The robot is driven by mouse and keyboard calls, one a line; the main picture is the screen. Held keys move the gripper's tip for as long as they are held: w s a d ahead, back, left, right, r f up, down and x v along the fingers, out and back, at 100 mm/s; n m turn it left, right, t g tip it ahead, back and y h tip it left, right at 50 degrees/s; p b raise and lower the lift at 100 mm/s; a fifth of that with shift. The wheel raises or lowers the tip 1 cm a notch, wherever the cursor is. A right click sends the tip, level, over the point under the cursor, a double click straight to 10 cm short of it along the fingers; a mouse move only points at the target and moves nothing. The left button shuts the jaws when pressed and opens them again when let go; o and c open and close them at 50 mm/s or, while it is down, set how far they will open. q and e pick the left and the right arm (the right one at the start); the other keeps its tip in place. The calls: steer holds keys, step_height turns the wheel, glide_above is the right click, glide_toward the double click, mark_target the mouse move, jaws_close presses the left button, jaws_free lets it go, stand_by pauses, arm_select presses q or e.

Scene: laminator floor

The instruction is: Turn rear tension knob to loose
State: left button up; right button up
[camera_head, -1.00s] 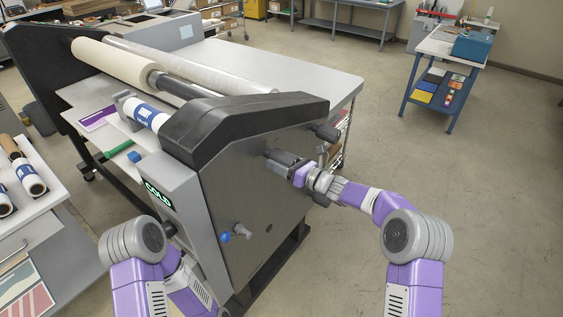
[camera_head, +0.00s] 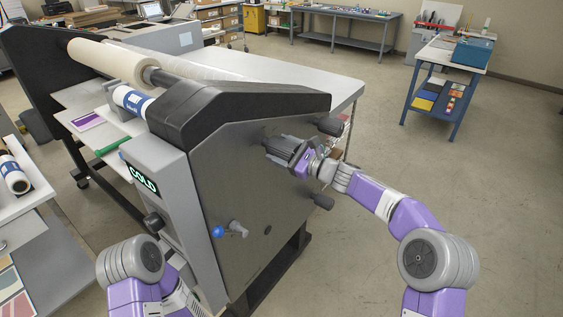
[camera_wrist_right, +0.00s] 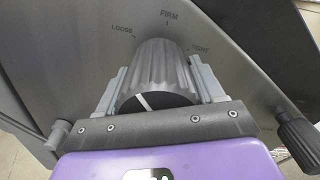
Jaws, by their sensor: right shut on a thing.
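A ribbed grey tension knob (camera_wrist_right: 162,70) fills the middle of the right wrist view. LOOSE, FIRM and TIGHT are printed on the panel around it. My right gripper (camera_wrist_right: 158,88) is shut on this knob, one finger on each side. The white line on the knob's dark end face slants up to the left, roughly toward the LOOSE side. In the head view my right gripper (camera_head: 284,148) is at the upper part of the laminator's grey side panel (camera_head: 225,170) and partly hides the knob. My left arm shows at bottom left; its gripper does not.
A black knob (camera_head: 330,127) sticks out above my right gripper, and another (camera_head: 323,201) sits below my right wrist. A blue-tipped lever (camera_head: 218,231) is lower on the panel. The laminator's table edge lies behind. The floor to the right is clear up to a blue workbench (camera_head: 445,85).

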steer(key=n+b, duration=0.3)
steer(key=shift+f+b, duration=0.15)
steer(key=shift+b, duration=0.15)
steer(key=shift+w+d+r+n+b, duration=0.1)
steer(key=shift+r+n+b, duration=0.05)
steer(key=shift+n+b, duration=0.6)
steer(key=shift+r+n+b, duration=0.1)
steer(key=shift+n+b, duration=0.35)
steer(key=shift+n, duration=0.5)
steer(key=o, duration=1)
steer(key=shift+c, duration=0.2)
steer(key=b+v, duration=0.1)
steer(key=v, duration=0.6)
steer(key=shift+d, duration=0.2)
